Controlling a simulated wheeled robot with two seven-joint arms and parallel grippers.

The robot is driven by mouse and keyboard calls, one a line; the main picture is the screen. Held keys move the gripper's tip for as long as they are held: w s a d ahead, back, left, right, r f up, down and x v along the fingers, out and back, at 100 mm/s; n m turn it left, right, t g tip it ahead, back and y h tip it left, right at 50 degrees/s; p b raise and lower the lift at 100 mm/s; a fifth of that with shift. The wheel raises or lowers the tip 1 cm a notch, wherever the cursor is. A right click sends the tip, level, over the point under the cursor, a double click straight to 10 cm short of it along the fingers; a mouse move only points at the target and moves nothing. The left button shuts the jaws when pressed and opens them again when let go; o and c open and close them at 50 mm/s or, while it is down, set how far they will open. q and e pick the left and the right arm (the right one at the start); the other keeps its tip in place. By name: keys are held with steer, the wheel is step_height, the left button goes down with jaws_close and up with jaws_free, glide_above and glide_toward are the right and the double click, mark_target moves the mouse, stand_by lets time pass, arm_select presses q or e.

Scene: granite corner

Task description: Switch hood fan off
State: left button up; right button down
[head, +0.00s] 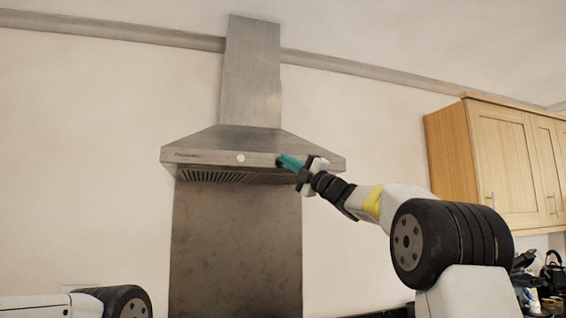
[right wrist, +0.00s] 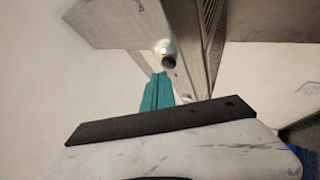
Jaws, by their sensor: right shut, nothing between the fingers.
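The steel range hood (head: 205,157) hangs on the wall, with a tall chimney above it. A round white button or light (head: 240,158) sits on its front band; in the right wrist view it glows (right wrist: 162,45). Next to it there is a small dark round knob (right wrist: 169,62); in the head view my fingertips largely hide that spot. My right gripper (head: 286,161) has teal fingers, shut and empty, at the right half of the front band. Its fingertips (right wrist: 158,78) are close to the dark knob; I cannot tell whether they touch. My left gripper is out of view.
A dark backsplash panel (head: 235,245) runs down below the hood. Wooden wall cabinets (head: 500,150) hang at the right. Dark items (head: 550,275) stand beneath them, partly behind my right arm. The wall left of the hood is bare.

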steer(key=shift+w, duration=0.15)
stand_by(0.5)
steer(key=shift+w+a, duration=0.15)
steer(key=shift+w, duration=0.15)
stand_by(0.5)
steer(key=shift+s, duration=0.45)
steer(key=shift+s, duration=0.1)
steer(key=s+d, duration=0.2)
steer(key=s, duration=0.3)
steer(key=shift+s, duration=0.3)
steer(key=shift+d, duration=0.1)
stand_by(0.4)
